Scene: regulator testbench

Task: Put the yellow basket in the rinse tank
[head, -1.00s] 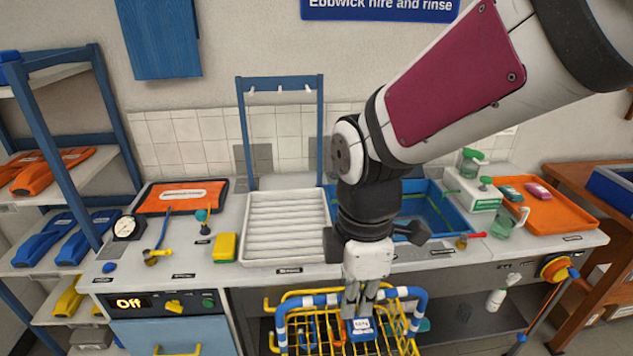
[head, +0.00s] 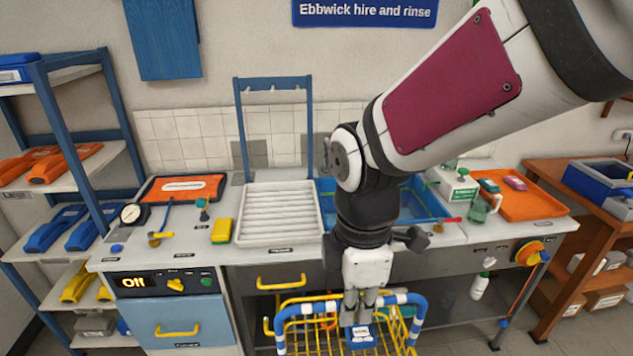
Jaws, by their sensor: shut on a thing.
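My gripper (head: 358,312) is shut on the yellow basket (head: 310,336), a wire basket with a blue-and-white banded handle frame (head: 418,312). It hangs upright in front of the bench at the bottom of the head view, below bench-top height, and its lower part is cut off by the frame edge. A small blue tag with a white label shows at the fingers. The rinse tank (head: 325,202) is a blue basin with water set in the bench top, behind my arm. My arm hides its middle.
A white ribbed drainer (head: 278,214) lies left of the tank, with a blue rack frame behind it. A yellow sponge (head: 222,231) and brass fittings lie further left. An orange tray (head: 530,204) and a dispenser box (head: 452,184) stand on the right.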

